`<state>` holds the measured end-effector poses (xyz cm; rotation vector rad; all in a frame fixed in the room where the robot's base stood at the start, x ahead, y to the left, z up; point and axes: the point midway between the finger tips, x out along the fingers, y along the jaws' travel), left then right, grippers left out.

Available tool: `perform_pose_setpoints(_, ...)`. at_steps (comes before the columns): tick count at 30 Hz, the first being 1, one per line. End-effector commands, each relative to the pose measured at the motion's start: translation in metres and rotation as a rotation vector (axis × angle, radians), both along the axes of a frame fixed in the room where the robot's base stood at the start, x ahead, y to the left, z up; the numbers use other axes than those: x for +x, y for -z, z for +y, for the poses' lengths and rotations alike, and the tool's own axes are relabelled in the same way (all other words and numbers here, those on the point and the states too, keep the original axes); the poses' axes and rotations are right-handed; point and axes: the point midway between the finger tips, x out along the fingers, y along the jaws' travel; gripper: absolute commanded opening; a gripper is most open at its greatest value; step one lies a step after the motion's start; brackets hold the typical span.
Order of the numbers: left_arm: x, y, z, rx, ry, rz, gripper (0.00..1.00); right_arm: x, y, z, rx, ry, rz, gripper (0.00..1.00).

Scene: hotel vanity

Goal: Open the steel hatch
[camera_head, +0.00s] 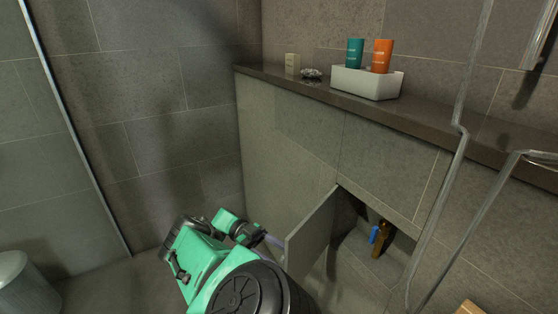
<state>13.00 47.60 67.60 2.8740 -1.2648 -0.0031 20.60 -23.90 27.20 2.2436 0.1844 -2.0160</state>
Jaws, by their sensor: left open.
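The hatch (311,240) is a flat grey panel low in the tiled wall. It stands swung outward, away from its opening (365,225). Inside the dark opening a brass-coloured pipe fitting with a blue handle (375,234) shows. My left gripper (277,241) is at the left of the panel, near its free edge. Its jaws are open, but the fingertips are small and partly hidden, so I cannot tell whether they touch the panel. My right gripper is not in view.
A dark ledge (440,120) runs above the hatch. It holds a white tray (366,84) with a teal bottle (354,54) and an orange bottle (381,56). Bent metal rails (462,160) stand at the right. A bin (22,285) is at lower left.

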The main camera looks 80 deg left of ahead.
Motion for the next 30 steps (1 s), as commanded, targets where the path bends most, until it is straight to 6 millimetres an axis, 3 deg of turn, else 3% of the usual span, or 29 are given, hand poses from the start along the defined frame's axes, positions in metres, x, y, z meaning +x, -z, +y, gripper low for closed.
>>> perform_pose_setpoints(4,0.000,-0.006,0.000,0.000,0.000,-0.001,0.61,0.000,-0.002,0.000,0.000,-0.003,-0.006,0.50)
perform_pose_setpoints(8,0.000,-0.020,0.000,0.000,0.000,-0.001,0.61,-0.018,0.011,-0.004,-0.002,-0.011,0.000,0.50)
perform_pose_setpoints(19,0.000,-0.063,0.000,0.001,-0.001,-0.002,0.61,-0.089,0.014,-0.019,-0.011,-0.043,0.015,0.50)
perform_pose_setpoints(30,0.000,-0.154,-0.001,0.001,-0.002,-0.004,0.61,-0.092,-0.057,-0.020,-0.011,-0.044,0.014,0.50)
